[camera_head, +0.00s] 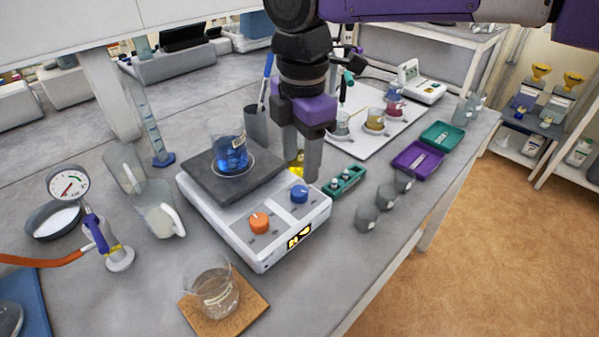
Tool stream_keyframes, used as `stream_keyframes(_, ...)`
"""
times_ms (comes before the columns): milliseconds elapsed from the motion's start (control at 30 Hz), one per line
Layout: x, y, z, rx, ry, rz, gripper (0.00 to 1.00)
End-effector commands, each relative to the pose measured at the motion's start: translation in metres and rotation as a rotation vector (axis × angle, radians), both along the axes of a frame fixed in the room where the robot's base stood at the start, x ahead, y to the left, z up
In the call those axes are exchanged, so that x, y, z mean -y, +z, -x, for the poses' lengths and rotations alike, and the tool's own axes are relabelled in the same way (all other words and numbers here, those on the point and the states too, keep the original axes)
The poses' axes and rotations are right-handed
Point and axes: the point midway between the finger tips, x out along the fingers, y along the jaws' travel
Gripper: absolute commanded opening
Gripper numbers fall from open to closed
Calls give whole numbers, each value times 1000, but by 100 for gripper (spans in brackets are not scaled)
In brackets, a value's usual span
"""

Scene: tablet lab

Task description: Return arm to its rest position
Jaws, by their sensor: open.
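My gripper (300,158) hangs from my dark and purple arm over the middle of the bench, with its fingers pointing down. It is open, and I see nothing held in it. It is just behind and right of the hot plate stirrer (262,222), in the picture. A beaker with blue liquid (231,155) stands upright on the stirrer's dark top plate. Part of a small yellow item (296,168) shows by the fingers; the rest is hidden behind them.
A glass beaker (212,292) stands on a cork mat (250,311) at the front. A teal rack (346,181), purple tray (417,160) and teal tray (442,136) lie to the right. Floor (500,240) is clear.

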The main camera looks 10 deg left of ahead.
Motion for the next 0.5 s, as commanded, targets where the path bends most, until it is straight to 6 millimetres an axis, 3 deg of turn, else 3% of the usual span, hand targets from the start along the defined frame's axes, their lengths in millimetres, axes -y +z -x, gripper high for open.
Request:
stream_keyframes(167, 0, 10, 0, -1, 0, -1, 52)
stream_keyframes(500, 0, 10, 1, -1, 0, -1, 52)
